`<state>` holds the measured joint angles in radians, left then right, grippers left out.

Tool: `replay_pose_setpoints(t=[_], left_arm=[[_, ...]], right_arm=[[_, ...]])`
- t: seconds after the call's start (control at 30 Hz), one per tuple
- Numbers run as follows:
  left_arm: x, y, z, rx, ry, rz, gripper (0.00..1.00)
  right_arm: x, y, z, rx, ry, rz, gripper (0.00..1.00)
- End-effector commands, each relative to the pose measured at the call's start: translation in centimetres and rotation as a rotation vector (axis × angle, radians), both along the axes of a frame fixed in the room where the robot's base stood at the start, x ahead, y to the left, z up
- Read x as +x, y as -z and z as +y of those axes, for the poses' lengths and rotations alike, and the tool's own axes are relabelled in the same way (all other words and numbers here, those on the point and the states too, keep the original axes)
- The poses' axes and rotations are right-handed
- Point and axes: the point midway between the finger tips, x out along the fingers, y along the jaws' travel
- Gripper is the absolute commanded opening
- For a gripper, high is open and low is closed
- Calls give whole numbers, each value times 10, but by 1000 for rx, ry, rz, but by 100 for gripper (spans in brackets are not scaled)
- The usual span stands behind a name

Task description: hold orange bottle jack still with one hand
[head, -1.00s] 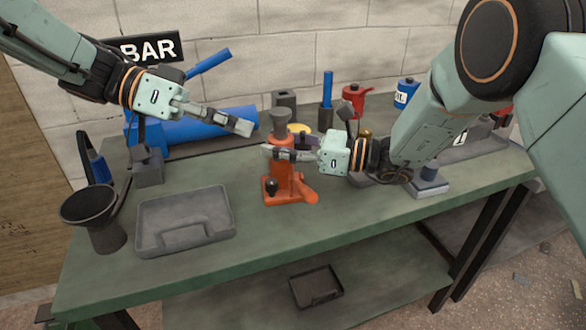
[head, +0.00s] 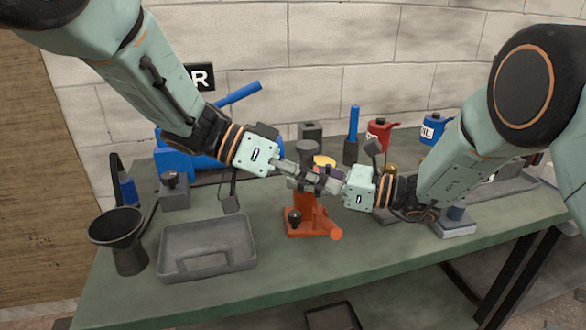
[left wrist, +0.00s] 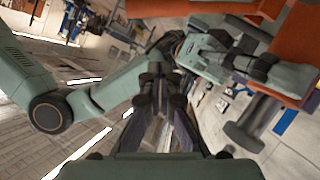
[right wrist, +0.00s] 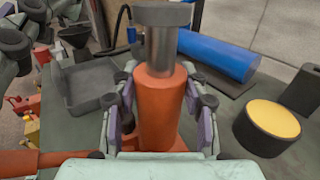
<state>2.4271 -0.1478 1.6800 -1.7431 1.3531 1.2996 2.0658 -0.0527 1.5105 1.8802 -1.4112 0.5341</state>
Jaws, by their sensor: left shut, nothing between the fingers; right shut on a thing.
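The orange bottle jack (head: 306,212) stands upright on the green bench, with a grey ram and cap on top. It fills the middle of the right wrist view (right wrist: 160,105), between the fingers. My right gripper (head: 328,184) is shut on the jack's upper body, coming from the right. My left gripper (head: 308,176) is shut and empty. Its fingertips are in front of the jack's upper body, close to the right gripper's fingers; I cannot tell if they touch. The left wrist view shows the left fingers (left wrist: 160,85) together, with the jack's orange body (left wrist: 285,50) at upper right.
A grey tray (head: 207,272) and a dark funnel cup (head: 120,240) stand at left. A blue cylinder (right wrist: 220,53) lies behind. A yellow-topped round tin (right wrist: 272,120) stands near the jack. Red (head: 378,134) and blue (head: 434,128) cans stand at back right.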

Motion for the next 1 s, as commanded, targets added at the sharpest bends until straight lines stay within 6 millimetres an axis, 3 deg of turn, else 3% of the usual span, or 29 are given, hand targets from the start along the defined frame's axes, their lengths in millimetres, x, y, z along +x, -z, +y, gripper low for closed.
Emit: replay_pose_setpoints(t=[0.3, 1.0], left_arm=[[-18, 32, 4, -1, 0, 1, 0], [-24, 40, 4, -1, 0, 1, 0]], right_arm=[[0, 0, 0, 1, 0, 0, 0], [0, 0, 0, 1, 1, 0, 0]])
